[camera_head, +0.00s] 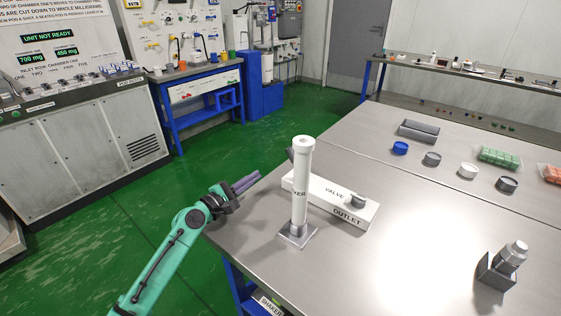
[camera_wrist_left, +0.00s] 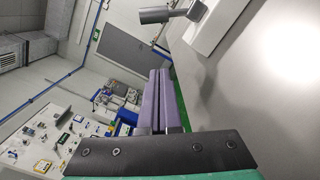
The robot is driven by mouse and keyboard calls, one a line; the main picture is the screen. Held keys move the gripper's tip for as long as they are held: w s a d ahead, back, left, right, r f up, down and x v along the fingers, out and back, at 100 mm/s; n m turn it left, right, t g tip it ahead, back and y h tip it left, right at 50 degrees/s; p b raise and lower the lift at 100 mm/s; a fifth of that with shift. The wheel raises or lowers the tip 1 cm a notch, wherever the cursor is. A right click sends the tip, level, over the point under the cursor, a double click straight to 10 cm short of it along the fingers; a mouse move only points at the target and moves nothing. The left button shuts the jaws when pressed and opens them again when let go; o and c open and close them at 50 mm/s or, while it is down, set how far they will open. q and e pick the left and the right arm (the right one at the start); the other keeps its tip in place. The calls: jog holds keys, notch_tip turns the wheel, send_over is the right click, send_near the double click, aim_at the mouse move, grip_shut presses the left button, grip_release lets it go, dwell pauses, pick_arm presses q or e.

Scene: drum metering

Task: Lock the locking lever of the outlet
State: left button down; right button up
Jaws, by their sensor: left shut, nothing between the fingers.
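My right gripper is out of view.
The white tube (camera_head: 301,185) stands upright on a square metal base in front of the block. A metal holder with a capped bottle (camera_head: 505,260) stands at the right. Caps, a grey tray (camera_head: 418,131) and green packs (camera_head: 499,158) lie farther back. The table's left edge is near my gripper.

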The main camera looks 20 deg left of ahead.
pick_arm(q)
jog(key=x, duration=0.7)
jog(key=shift+w+d+r, duration=0.15)
jog(key=shift+w, duration=0.15)
jog(key=d+r+p, duration=0.2)
jog(key=p, duration=0.1)
jog(key=shift+d, duration=0.2)
jog(key=shift+s+d+r+p, duration=0.25)
jog(key=shift+s+d+p, duration=0.05)
jog(key=shift+d+p, duration=0.15)
jog(key=shift+w+f, duration=0.1)
jog(key=shift+f, duration=0.05)
